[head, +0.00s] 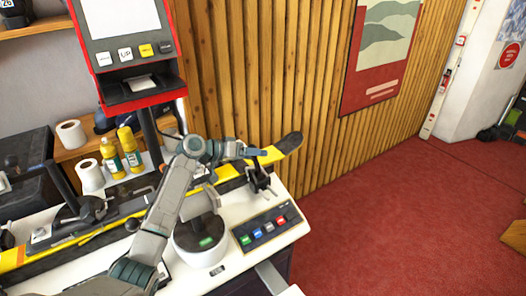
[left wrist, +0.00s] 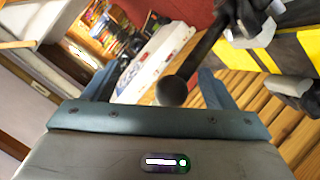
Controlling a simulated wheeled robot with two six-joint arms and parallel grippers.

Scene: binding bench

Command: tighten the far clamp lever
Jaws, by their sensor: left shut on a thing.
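A yellow and black ski (head: 230,180) lies along the bench, its dark tip past the right end. The far clamp (head: 261,183), black, stands under the ski near that end. My left gripper (head: 258,153) is just above this clamp. In the left wrist view, the black round knob of the clamp lever (left wrist: 173,92) sits between the fingers of my left gripper (left wrist: 157,88), which is shut on it. The lever's lower part is hard to make out in the head view. My right gripper is not in view.
The other clamp (head: 78,212) is at the left of the bench. A white round pot (head: 200,250) and a button panel (head: 264,230) stand in front of the ski. Yellow bottles (head: 128,147) and paper rolls (head: 90,175) are behind. The slatted wall (head: 250,75) is close behind the far clamp.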

